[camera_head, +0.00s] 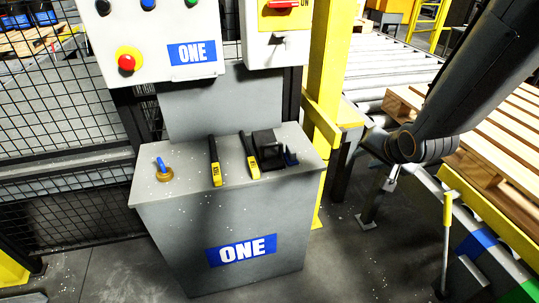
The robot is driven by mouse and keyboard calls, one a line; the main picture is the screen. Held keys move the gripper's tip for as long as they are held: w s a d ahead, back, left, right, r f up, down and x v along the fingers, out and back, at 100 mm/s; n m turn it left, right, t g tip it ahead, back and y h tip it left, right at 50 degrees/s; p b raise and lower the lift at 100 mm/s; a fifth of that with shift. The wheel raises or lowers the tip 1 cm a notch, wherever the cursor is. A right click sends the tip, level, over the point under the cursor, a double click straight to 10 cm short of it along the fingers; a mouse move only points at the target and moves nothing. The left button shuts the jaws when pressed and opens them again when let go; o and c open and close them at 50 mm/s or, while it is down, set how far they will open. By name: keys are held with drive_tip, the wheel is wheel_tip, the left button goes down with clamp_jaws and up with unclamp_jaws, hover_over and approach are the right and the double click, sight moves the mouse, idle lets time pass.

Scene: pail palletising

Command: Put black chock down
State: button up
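A black block-like piece (267,151), which looks like the black chock, rests on the top of the grey cabinet (198,167) marked ONE. It sits near the right end, just right of a yellow-and-black handled tool. My dark arm comes in from the upper right and bends at a joint right of the yellow post. My gripper's fingers cannot be made out, so I cannot see whether they hold anything. My visible arm is well to the right of the black piece.
A second yellow-and-black tool (215,161), a small dark blue piece (291,156) and a brass piece with a blue lever (163,170) share the cabinet top. A yellow post (330,75) stands beside it. A wooden pallet (500,135) and roller conveyor (388,62) are right.

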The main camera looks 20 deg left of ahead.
drive_tip(key=w+a+f+m+t+y+b, duration=0.1)
drive_tip(key=w+a+f+y+b, duration=0.25)
drive_tip(key=a, duration=0.65)
drive_tip(key=m+y+b, duration=0.2)
drive_tip(key=m+y, duration=0.1)
drive_tip(key=y, duration=0.4)
approach(272, 146)
drive_tip(key=w+a, duration=0.2)
drive_tip(key=shift+w+a+f+g+y, duration=0.25)
drive_tip(key=shift+a+f+g, duration=0.15)
drive_tip(key=shift+a, duration=0.1)
drive_tip(key=p+x, duration=0.1)
drive_tip(key=x, duration=0.5)
drive_tip(key=shift+s+r, duration=0.15)
drive_tip(key=shift+w+a, duration=0.3)
drive_tip(key=shift+a, duration=0.2)
clamp_jaws()
